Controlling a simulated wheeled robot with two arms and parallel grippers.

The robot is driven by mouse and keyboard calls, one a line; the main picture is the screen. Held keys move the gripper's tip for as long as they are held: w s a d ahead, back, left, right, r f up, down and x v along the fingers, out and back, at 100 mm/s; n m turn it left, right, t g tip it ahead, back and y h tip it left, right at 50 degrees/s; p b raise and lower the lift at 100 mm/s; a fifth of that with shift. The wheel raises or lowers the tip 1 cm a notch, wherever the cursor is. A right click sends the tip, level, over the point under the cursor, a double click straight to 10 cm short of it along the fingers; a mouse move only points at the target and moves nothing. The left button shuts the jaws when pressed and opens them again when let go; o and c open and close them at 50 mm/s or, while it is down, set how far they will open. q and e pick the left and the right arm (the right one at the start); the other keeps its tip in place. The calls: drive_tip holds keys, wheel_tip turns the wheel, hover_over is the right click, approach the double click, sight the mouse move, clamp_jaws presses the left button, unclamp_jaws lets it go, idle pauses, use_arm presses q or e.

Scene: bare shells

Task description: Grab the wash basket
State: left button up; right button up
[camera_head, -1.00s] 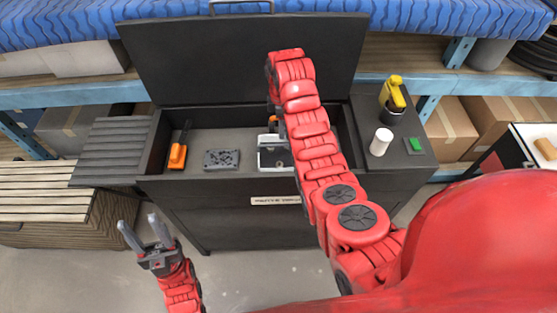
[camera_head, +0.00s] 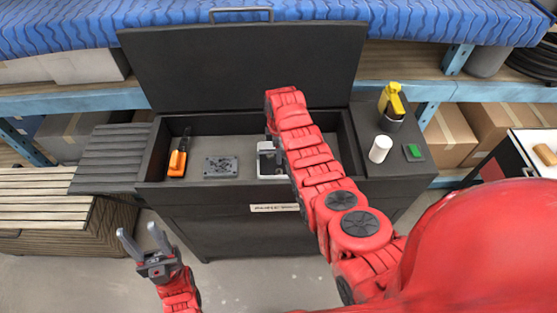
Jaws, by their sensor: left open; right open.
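The wash basket is probably the light grey and white piece (camera_head: 268,163) in the black open-topped cabinet (camera_head: 262,190), under my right arm. The arm covers its right part. My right gripper is hidden behind its own red arm, which reaches over the cabinet's basin. My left gripper (camera_head: 142,242) is open and empty, fingers pointing up, in front of the cabinet at the lower left and well apart from it.
The raised black lid (camera_head: 245,65) stands behind the basin.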

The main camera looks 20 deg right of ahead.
drive_tip(key=shift+c, duration=0.3)
clamp_jaws()
idle(1.2)
